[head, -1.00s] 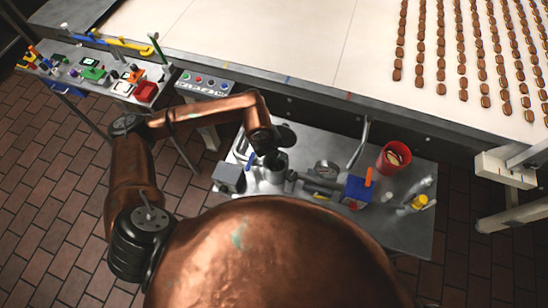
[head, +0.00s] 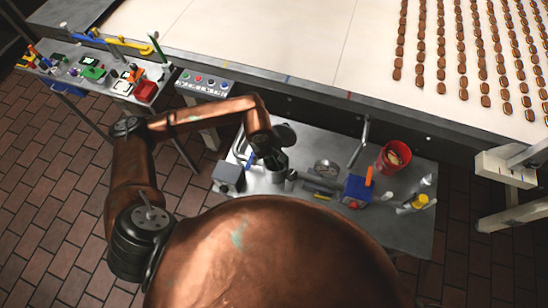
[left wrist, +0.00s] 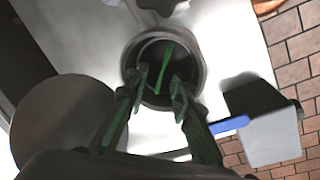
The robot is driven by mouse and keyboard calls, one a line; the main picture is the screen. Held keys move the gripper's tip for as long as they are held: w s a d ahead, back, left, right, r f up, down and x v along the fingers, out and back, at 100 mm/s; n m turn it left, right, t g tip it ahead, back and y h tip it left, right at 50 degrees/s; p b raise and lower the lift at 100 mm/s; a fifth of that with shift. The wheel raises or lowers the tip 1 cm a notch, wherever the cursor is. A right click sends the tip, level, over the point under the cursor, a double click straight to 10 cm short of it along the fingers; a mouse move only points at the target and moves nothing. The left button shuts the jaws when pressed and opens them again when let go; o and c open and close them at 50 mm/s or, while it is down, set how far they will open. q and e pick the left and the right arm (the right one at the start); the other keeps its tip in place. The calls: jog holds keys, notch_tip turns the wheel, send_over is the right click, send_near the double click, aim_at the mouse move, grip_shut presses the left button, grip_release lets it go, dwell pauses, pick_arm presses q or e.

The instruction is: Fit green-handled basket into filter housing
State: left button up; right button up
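The filter housing is a round grey metal cup (left wrist: 197,62) with an open top, seen from above in the left wrist view. The green-handled basket shows as a thin green bar (left wrist: 168,52) inside the housing's mouth; its body is dark and hard to make out. My left gripper (left wrist: 161,80) points down at the mouth, its two fingers apart on either side of the green bar with a gap between them. In the head view the left gripper (head: 273,158) is over the housing (head: 276,174), and the basket is hidden. My right gripper is not in view.
A round grey lid (head: 286,134) stands beside the housing. A grey box (head: 228,176), blue box (head: 356,189) and red cup (head: 393,157) stand on the metal side table (head: 400,235). A blue lever (left wrist: 228,127) lies near the housing. A conveyor (head: 290,40) runs behind.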

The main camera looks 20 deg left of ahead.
aim_at(268, 166)
pick_arm(q)
jog(key=shift+r+p, duration=0.25)
jog(key=shift+p, duration=0.05)
notch_tip(268, 166, up, 12)
jog(key=s+a+b, duration=0.1)
jog(key=shift+s+a+f+b, duration=0.2)
jog(key=shift+s+a+b, duration=0.15)
dwell(0.3)
